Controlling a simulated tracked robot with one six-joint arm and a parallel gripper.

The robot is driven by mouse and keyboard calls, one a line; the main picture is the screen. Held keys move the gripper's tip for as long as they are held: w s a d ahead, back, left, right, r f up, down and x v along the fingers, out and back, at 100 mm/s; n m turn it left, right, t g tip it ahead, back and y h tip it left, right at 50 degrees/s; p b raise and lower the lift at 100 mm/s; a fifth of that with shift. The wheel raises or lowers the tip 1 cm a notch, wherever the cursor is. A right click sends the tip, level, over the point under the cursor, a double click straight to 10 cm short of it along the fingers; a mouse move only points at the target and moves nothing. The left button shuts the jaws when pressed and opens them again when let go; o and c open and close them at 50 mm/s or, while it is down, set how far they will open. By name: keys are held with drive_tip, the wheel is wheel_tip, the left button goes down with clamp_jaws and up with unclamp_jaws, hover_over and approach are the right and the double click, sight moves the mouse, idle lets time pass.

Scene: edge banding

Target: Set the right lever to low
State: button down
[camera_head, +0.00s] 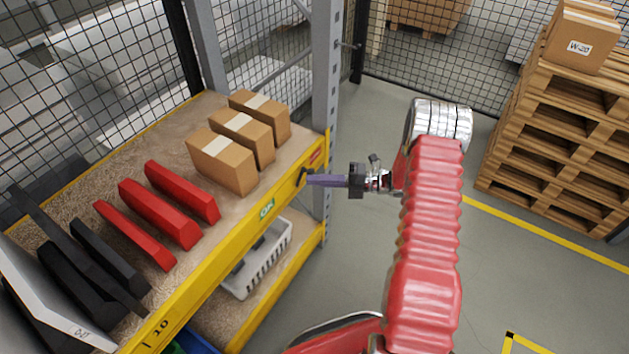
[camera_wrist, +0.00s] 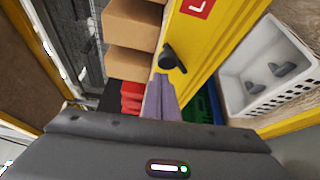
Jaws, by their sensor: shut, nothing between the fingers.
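A small black lever (camera_wrist: 171,57) is mounted on the face of the yellow shelf beam (camera_wrist: 199,45) in the wrist view. Its round hub is at the upper left and its short arm points down and to the right. In the head view the lever (camera_head: 304,175) sits near the right end of the beam, partly hidden by the fingers. My gripper (camera_head: 312,180) has its purple fingers shut and empty, pointing at the beam with the tips close to the lever. In the wrist view the fingertips (camera_wrist: 161,80) are just below the lever; I cannot tell whether they touch it.
Cardboard boxes (camera_head: 222,162) and red pieces (camera_head: 160,213) lie on the shelf. A white basket (camera_head: 262,262) stands below. A grey upright (camera_head: 326,85) rises beside the lever. The floor at right is clear before stacked pallets (camera_head: 555,140).

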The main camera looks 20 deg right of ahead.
drive_tip(key=s+d, duration=0.6)
drive_tip(key=d, duration=0.1)
drive_tip(key=shift+s+f, duration=0.25)
idle(0.7)
